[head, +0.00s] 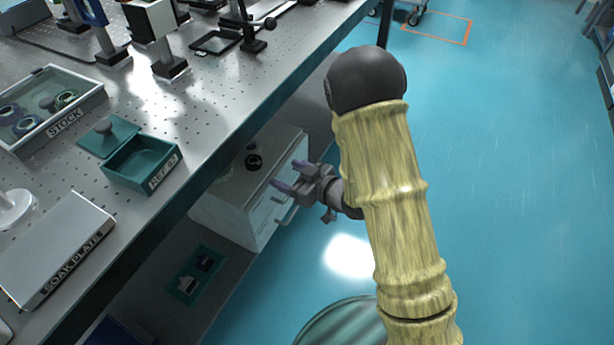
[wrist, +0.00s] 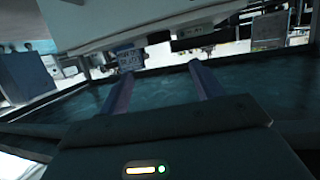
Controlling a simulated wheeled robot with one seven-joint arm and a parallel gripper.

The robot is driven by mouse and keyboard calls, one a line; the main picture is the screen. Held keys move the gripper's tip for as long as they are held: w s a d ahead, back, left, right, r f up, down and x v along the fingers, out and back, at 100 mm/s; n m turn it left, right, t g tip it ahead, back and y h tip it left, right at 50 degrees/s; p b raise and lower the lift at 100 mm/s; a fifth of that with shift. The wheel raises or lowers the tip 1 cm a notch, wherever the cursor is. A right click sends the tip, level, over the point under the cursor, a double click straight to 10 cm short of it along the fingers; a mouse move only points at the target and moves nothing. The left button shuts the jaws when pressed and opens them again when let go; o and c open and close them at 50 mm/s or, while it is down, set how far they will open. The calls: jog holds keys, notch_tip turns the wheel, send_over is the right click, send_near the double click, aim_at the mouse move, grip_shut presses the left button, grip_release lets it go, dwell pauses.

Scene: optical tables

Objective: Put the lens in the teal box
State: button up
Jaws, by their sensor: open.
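Round, dark-rimmed pieces (head: 24,125) that look like lenses lie in the STOCK tray (head: 88,107); I cannot tell which is the lens. Another dark round piece (head: 253,161) sits on the white cabinet below the tabletop. My gripper (head: 287,175) is open and empty, off the table's edge beside that cabinet. Its two purple fingers also show apart in the wrist view (wrist: 160,70).
The white drawer cabinet (head: 230,213) stands under the table, close to my gripper. A SOAK PLATE block (head: 60,245) lies at the table's near left. Optic mounts (head: 168,68) stand at the back. Open blue floor (head: 490,190) lies to the right.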

jog(key=d+r+m+h, duration=0.25)
jog(key=d+h, duration=0.25)
jog(key=d, duration=0.4)
jog(key=d+r+m+h, duration=0.2)
jog(key=d+m+h, duration=0.25)
jog(key=d, duration=0.35)
jog(key=s+d+r+m+g+h, duration=0.1)
jog(key=s+d+m+g, duration=0.1)
jog(key=s, duration=0.5)
jog(key=s+d+r+m+g+h, duration=0.1)
jog(key=s+d+r+m+g, duration=0.1)
jog(key=s+d, duration=0.3)
jog(key=shift+s+g+h, duration=0.35)
jog(key=shift+s+g, duration=0.45)
jog(key=shift+s, duration=0.2)
jog(key=shift+d, duration=0.1)
jog(key=shift+r+p, duration=0.55)
jog(key=shift+r, duration=0.05)
